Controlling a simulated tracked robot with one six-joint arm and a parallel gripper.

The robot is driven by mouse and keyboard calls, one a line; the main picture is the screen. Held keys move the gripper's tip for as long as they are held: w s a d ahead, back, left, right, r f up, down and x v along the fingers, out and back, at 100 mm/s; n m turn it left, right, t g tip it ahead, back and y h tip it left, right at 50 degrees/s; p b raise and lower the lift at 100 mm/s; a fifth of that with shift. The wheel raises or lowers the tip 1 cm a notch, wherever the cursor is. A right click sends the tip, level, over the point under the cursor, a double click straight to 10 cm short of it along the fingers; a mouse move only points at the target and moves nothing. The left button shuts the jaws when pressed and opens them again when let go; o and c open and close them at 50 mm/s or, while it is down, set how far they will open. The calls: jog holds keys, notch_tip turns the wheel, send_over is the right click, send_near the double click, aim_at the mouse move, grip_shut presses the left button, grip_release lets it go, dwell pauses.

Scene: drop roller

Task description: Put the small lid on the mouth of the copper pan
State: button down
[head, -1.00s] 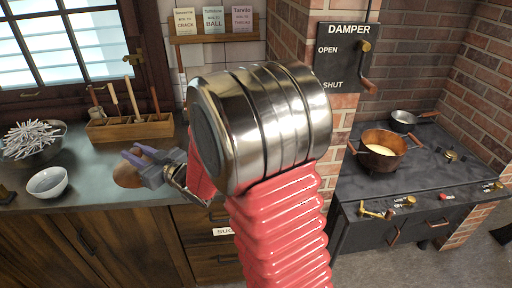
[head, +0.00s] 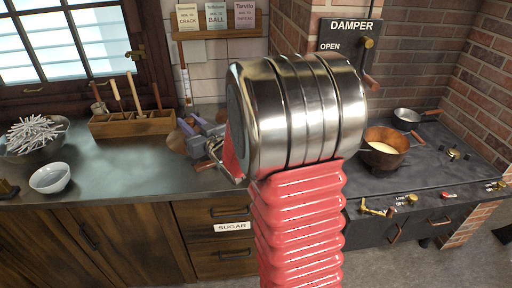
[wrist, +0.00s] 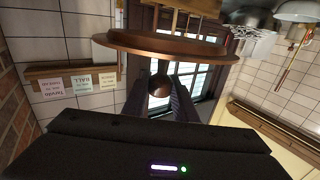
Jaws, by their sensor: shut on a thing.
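The copper pan (head: 388,154) stands on the dark stove at the right in the head view, with pale yellow contents showing in its open mouth. My gripper (head: 193,134) is over the counter to the left of the pan, partly behind my own arm. In the wrist view, my gripper (wrist: 160,98) is shut on the round knob of the small brown lid (wrist: 165,46). The lid's disc shows edge-on beyond the fingers. In the head view, only a brown part of the lid (head: 177,143) shows beside the fingers.
A grey saucepan (head: 406,119) stands behind the copper pan. The damper panel (head: 348,45) with its lever is on the brick pillar. A wooden tool rack (head: 132,124), a white bowl (head: 50,178) and a bowl of pale sticks (head: 36,138) stand on the counter.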

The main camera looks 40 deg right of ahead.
jog(key=s+d+r+m+g+h, duration=0.1)
jog(key=s+d+m+h, duration=0.1)
jog(key=d, duration=0.8)
jog(key=s+d+r+m+h, duration=0.1)
jog(key=s+d+m+h, duration=0.2)
jog(key=d, duration=0.7)
jog(key=s+h, duration=0.2)
jog(key=s, duration=0.1)
jog(key=shift+s+d+r+g, duration=0.2)
jog(key=shift+s+r+g, duration=0.1)
jog(key=shift+g, duration=0.1)
jog(key=shift+f, duration=2.95)
notch_tip(320, 180, down, 4)
jog(key=shift+f, duration=0.1)
